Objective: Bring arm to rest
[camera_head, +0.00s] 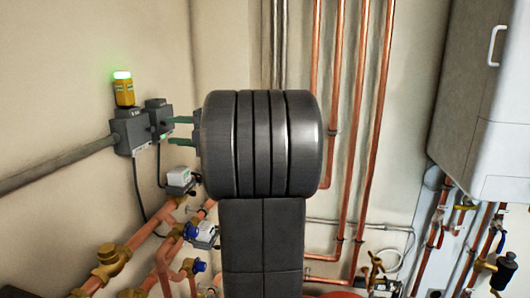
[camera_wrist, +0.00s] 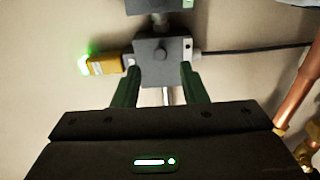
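My gripper (camera_head: 174,131) reaches left from my large dark arm link in the head view. Its two green fingers stand apart, one above the other. Their tips lie beside the right-hand dark grey wall box (camera_head: 158,113); I cannot tell whether they touch it. In the wrist view, the gripper (camera_wrist: 160,76) is open, with a finger on each side of a thin metal rod (camera_wrist: 168,96). A grey box (camera_wrist: 165,52) with a round knob lies just beyond the tips. Nothing is visibly gripped.
A yellow beacon (camera_head: 124,92) glows green above the left grey box (camera_head: 130,132). A grey conduit (camera_head: 60,163) runs left. Copper pipes (camera_head: 340,120) rise behind my arm. Brass and blue valves (camera_head: 113,260) are below left. A white boiler (camera_head: 490,110) hangs at right.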

